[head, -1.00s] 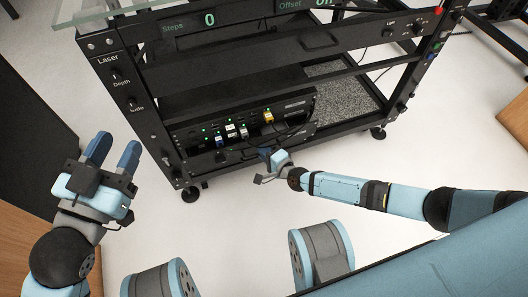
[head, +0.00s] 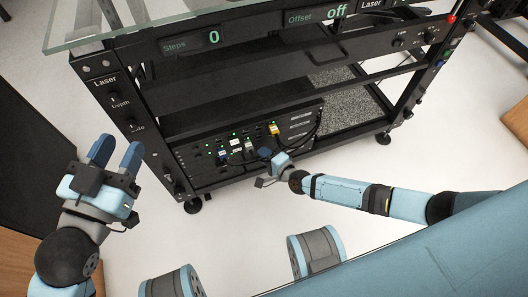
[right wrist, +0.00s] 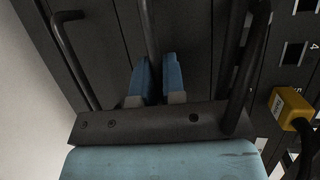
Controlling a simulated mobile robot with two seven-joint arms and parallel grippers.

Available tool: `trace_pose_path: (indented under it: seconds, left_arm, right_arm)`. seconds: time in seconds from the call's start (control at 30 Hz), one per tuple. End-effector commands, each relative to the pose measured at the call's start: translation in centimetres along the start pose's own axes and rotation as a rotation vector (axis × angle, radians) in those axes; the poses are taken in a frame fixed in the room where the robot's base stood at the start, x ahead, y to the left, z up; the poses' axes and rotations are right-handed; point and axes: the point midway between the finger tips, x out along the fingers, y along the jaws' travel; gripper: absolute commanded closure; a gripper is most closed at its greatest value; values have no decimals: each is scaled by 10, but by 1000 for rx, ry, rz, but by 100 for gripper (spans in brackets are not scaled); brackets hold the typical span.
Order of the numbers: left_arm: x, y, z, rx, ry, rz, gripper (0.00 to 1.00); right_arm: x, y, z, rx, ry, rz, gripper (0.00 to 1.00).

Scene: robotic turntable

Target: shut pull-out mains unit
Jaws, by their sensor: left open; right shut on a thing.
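The mains unit (head: 205,172) is a black panel low in the rack, with several sockets, small green lights and plugs. My right gripper (head: 268,154) is at the lower front of this panel. In the right wrist view, its blue fingers (right wrist: 156,78) are shut on the middle bar handle (right wrist: 148,30); the exact contact is partly hidden by the fingers. How far the unit stands out is hard to tell. My left gripper (head: 117,152) is open and empty, in front of the rack's left side.
A yellow plug (right wrist: 289,104) with a black cable sits close to my right gripper. The rack (head: 240,88) has a glass top, displays and castors. A grey speckled panel (head: 350,102) lies right of the unit. Pale floor (head: 245,215) in front is clear.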

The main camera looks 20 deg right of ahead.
Motion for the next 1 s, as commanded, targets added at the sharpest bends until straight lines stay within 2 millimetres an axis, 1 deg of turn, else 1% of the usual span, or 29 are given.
trace_pose_path:
  seconds: [0.07,0.1,0.47,0.57,0.67,0.77,0.87,1.0]
  left_arm:
    - [-1,1,1,-1,0,1,57]
    - [-1,1,0,0,1,1,57]
    - [1,0,-3,6,8,1,57]
    - [1,-1,-6,4,9,2,57]
    - [1,-1,-11,-10,4,6,57]
    - [1,0,-15,-40,-12,10,57]
    - [-1,5,-15,-98,-39,12,57]
    - [-6,14,-10,-181,-89,13,57]
  right_arm:
    - [3,-3,-3,-2,5,-7,100]
    - [3,-4,-3,-2,5,-7,81]
    - [3,-6,-3,-2,5,-10,81]
    - [-1,-6,-3,-1,5,-9,81]
    - [-14,-6,-3,-1,4,-5,81]
    - [-34,-6,-2,-2,3,-2,81]
    - [-59,-6,-2,-2,3,-1,81]
    - [-91,-4,-2,-2,3,0,81]
